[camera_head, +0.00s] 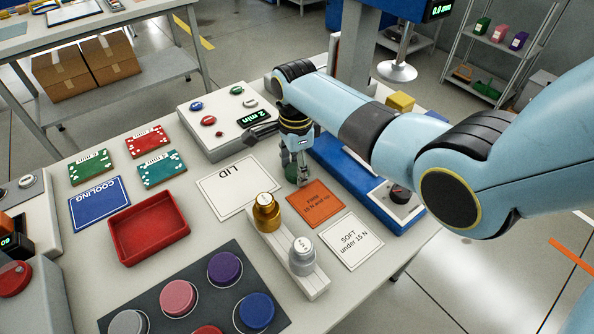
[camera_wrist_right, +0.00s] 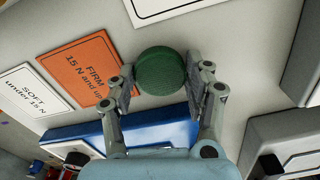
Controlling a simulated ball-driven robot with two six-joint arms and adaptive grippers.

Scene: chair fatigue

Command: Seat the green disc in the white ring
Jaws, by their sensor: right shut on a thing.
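My right gripper (camera_head: 296,169) is shut on the green disc (camera_wrist_right: 161,70), one finger on each side of it. In the head view the green disc (camera_head: 291,172) is partly hidden by the fingers, between the LID card and the orange FIRM card. In the right wrist view the fingertips of the right gripper (camera_wrist_right: 159,78) hold its sides; its height above the table is hard to tell. A dark mat (camera_head: 178,266) at the front holds several coloured discs with pale rings around them; I cannot pick out an empty white ring. My left gripper is not in view.
A LID card (camera_head: 238,186), an orange FIRM card (camera_head: 316,203) and a SOFT card (camera_head: 350,241) lie flat. A rack with a gold weight (camera_head: 266,212) and a silver weight (camera_head: 302,256) stands between gripper and mat. A red tray (camera_head: 149,228) sits left.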

